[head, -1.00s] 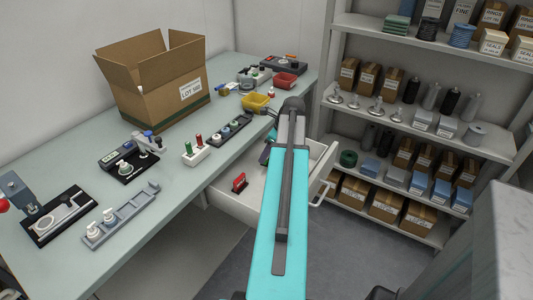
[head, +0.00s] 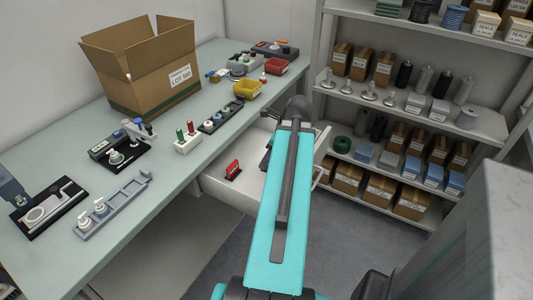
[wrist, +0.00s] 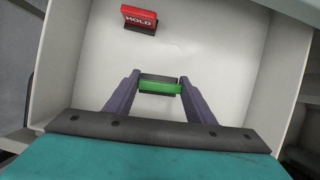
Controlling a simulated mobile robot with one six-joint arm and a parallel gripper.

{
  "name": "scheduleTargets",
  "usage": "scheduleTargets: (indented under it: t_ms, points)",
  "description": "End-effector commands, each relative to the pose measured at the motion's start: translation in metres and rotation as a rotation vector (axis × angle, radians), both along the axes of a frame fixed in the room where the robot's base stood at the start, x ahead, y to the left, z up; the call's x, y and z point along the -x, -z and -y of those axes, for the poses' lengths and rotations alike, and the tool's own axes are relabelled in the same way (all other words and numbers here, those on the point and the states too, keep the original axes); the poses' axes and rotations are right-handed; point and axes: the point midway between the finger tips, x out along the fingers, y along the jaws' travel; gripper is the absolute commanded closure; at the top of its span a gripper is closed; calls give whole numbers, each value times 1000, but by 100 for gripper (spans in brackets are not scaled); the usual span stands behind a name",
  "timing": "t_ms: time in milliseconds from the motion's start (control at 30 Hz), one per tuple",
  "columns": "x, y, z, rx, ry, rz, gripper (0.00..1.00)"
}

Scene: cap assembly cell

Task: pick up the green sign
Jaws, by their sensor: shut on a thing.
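The green sign (wrist: 160,87) shows in the wrist view, a narrow green bar with dark parts beside it. My gripper (wrist: 160,84) has one purple-grey finger at each end of the sign and is shut on it. Both are over the pale floor of the open drawer (head: 232,193). I cannot tell whether the sign is clear of the drawer floor. In the head view my arm hides the sign and most of the gripper.
A red sign marked HOLD (wrist: 139,18) stands in the drawer, apart from my gripper; it also shows in the head view (head: 233,170). Drawer walls surround the gripper. The workbench (head: 150,205) with fixtures is left, a loaded shelf (head: 470,125) right.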

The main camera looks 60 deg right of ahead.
Motion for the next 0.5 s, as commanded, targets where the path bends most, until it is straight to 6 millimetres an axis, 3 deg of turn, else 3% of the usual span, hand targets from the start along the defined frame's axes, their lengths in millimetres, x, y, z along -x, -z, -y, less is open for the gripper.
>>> scheduleTargets:
  t_ms: [500]
  points:
    - [6,4,-4,1,0,3,73]
